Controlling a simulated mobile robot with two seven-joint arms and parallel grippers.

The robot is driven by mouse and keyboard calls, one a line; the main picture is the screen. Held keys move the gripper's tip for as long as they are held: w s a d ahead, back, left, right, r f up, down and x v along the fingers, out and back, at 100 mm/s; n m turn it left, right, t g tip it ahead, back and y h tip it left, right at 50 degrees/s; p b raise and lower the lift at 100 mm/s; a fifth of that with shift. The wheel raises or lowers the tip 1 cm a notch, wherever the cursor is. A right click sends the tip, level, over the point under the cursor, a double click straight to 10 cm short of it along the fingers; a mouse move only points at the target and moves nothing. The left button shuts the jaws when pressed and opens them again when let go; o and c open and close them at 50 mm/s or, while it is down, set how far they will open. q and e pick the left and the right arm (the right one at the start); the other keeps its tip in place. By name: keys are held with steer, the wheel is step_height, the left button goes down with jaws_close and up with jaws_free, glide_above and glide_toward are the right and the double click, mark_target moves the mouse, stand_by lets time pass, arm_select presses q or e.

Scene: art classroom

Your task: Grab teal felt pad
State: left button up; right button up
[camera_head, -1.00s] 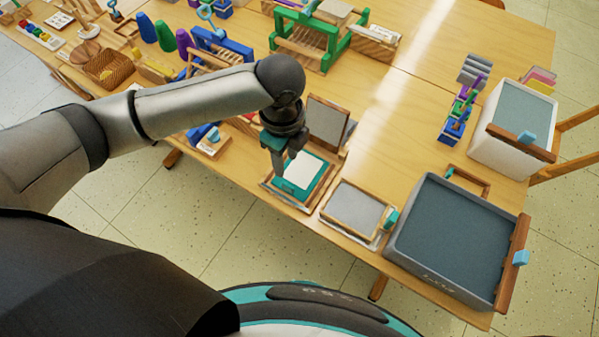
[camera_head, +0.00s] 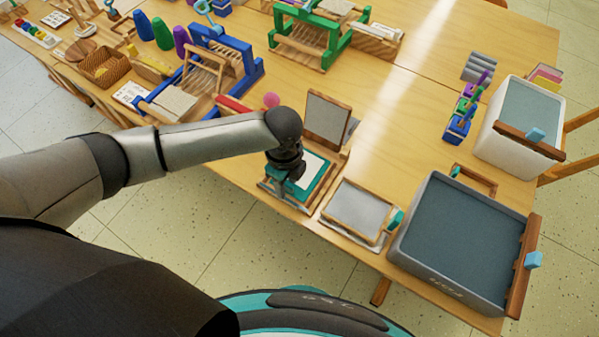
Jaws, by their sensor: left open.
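The teal felt pad (camera_head: 318,181) lies flat on a low wooden base near the table's front edge, with a white sheet (camera_head: 313,165) on it. My left gripper (camera_head: 279,180) points down over the left part of the pad. It is open and appears empty; its fingers are small and dark, and I cannot tell whether they touch the pad. The gripper and wrist hide the pad's left side. My right gripper is not in view.
A wooden-framed grey panel (camera_head: 327,118) stands upright behind the pad. A wooden-framed screen (camera_head: 356,208) lies to its right, beside a large grey tub (camera_head: 408,243). A blue loom (camera_head: 243,62) and green loom (camera_head: 321,57) stand further back. The table's middle is clear.

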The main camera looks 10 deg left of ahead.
arm_select(q)
steer(key=shift+c, duration=0.2)
jaws_close()
stand_by(0.4)
